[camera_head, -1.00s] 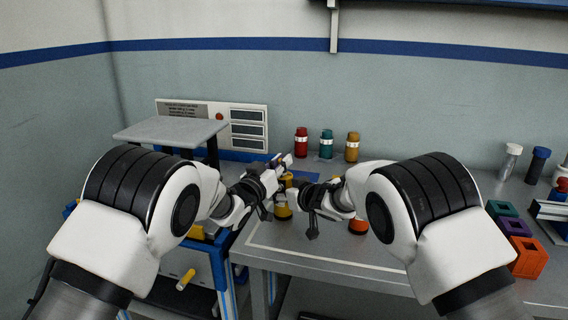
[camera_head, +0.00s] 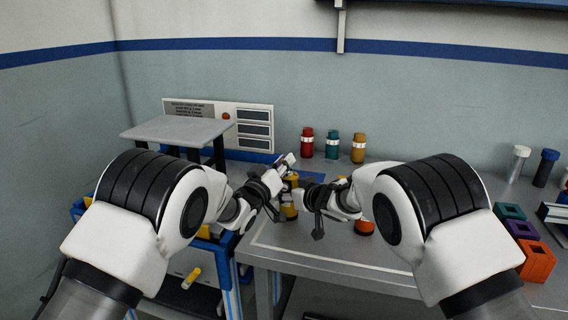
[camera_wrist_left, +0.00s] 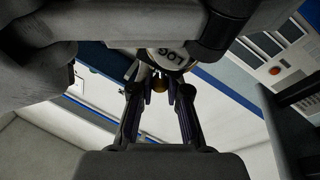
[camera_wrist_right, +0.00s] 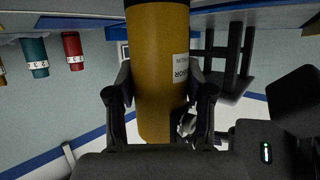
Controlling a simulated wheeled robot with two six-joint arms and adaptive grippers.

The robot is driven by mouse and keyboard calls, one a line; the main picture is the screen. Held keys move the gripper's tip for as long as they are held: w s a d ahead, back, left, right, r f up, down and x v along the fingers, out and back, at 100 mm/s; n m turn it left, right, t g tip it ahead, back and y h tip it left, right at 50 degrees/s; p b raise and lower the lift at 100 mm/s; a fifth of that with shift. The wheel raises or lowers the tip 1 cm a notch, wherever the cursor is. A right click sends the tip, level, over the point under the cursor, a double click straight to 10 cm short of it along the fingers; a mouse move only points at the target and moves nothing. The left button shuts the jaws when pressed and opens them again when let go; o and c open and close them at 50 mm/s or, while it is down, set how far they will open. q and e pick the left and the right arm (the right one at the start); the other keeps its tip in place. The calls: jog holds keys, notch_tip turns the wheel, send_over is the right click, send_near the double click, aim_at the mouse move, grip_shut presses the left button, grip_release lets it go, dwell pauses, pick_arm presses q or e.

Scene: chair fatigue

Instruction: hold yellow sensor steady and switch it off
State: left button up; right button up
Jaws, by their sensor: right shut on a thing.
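The yellow sensor (camera_wrist_right: 160,75), a cylinder with a white "SENSOR" label, stands between the fingers of my right gripper in the right wrist view. My right gripper (camera_wrist_right: 160,95) is shut on it from both sides. In the head view the sensor (camera_head: 290,211) is mostly hidden by my grippers above the table's left part.
Red (camera_head: 307,143), teal (camera_head: 332,145) and yellow (camera_head: 358,148) bottles stand at the table's back. An orange-red object (camera_head: 364,227) is close to my right gripper. Hollow cubes (camera_head: 537,261) stand at right. A grey raised platform (camera_head: 178,130) is at left. The table's middle right is clear.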

pick_arm(q)
jog(key=shift+o, duration=0.9)
pick_arm(e)
jog(key=shift+f, duration=0.1)
pick_arm(q)
jog(key=v, duration=1.2)
pick_arm(e)
jog(key=o, duration=1.3)
pick_arm(q)
jog(key=shift+w, duration=0.1)
